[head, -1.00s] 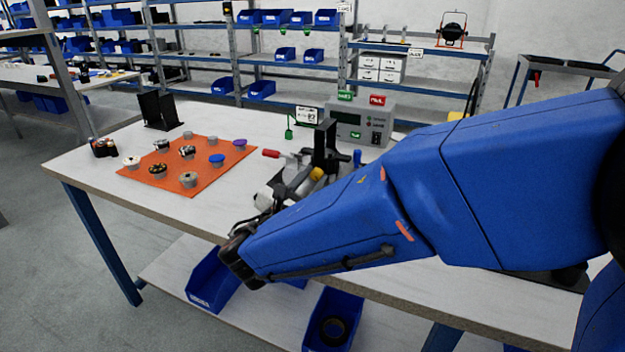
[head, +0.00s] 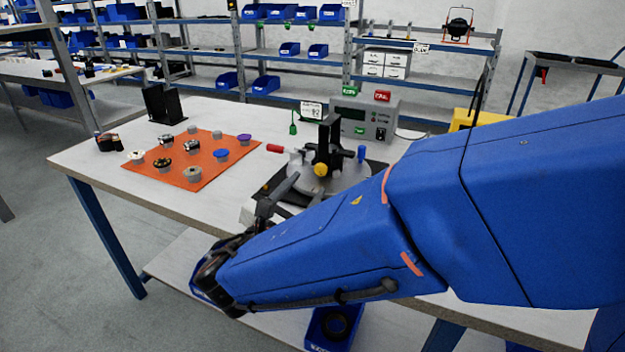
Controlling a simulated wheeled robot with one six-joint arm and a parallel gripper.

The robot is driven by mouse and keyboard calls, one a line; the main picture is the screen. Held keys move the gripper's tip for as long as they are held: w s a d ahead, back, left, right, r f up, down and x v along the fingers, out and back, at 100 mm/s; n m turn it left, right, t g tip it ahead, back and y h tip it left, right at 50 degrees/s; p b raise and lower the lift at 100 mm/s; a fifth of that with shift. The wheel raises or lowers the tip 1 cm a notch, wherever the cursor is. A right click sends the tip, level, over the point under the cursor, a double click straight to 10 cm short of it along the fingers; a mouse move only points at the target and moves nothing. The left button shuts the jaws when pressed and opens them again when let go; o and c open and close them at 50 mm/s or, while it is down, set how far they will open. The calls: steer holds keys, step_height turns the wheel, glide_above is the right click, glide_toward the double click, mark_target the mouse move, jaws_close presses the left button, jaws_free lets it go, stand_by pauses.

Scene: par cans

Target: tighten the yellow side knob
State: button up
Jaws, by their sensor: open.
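The yellow side knob (head: 321,170) shows at the front of a black upright bracket (head: 328,140). The bracket stands on a round grey plate (head: 350,178) on the workbench. A red-handled clamp (head: 277,148) is at its left and a blue knob (head: 361,153) at its right. My gripper (head: 262,208) is in front of the fixture and left of the yellow knob, apart from it. It is open, and I see nothing in it. My blue arm hides the front right of the fixture.
An orange mat (head: 185,165) with several small knobs and parts lies on the left of the bench (head: 110,158). A grey tester box (head: 365,118) stands behind the fixture. A black stand (head: 163,104) is at the back left. Blue bins sit on the lower shelf.

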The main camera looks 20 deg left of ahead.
steer(key=s, duration=1.1)
steer(key=shift+a, duration=0.4)
